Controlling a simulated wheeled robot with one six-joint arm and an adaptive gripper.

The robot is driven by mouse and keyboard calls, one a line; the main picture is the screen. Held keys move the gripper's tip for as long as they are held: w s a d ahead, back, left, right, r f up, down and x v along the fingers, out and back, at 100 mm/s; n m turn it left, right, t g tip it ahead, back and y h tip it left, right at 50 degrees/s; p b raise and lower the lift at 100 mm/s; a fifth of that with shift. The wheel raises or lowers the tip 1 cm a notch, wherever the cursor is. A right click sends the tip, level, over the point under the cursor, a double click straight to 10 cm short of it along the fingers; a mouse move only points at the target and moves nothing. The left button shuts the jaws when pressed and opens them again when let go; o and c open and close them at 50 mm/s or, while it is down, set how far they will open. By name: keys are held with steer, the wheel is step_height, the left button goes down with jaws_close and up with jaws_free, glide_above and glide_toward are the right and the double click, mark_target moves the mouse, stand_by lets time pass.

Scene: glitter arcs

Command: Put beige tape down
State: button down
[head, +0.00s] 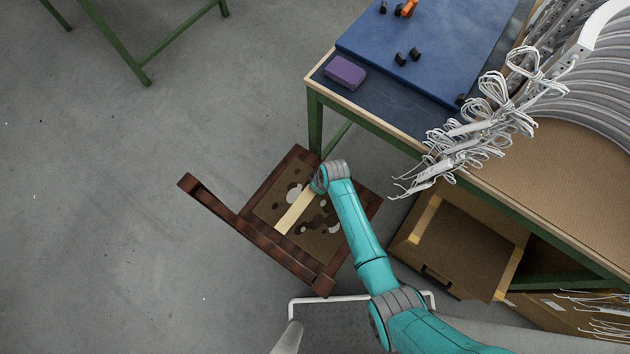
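A beige strip (295,212), which looks like the beige tape, shows over the seat of a dark brown wooden chair (262,250). Its upper end meets the end of my teal arm. My gripper (318,182) is at that end, above the chair seat, and its fingers are hidden by my wrist. I cannot tell whether they hold the strip, or whether the strip lies on the seat or is above it.
A green-legged table (318,84) at the upper right bears a blue mat (430,40), a purple block (345,72), small black pieces and bundled white cables (480,130). An open cardboard box (465,250) stands right of the chair.

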steer(key=c, duration=1.3)
jaws_free()
steer(key=v, duration=1.2)
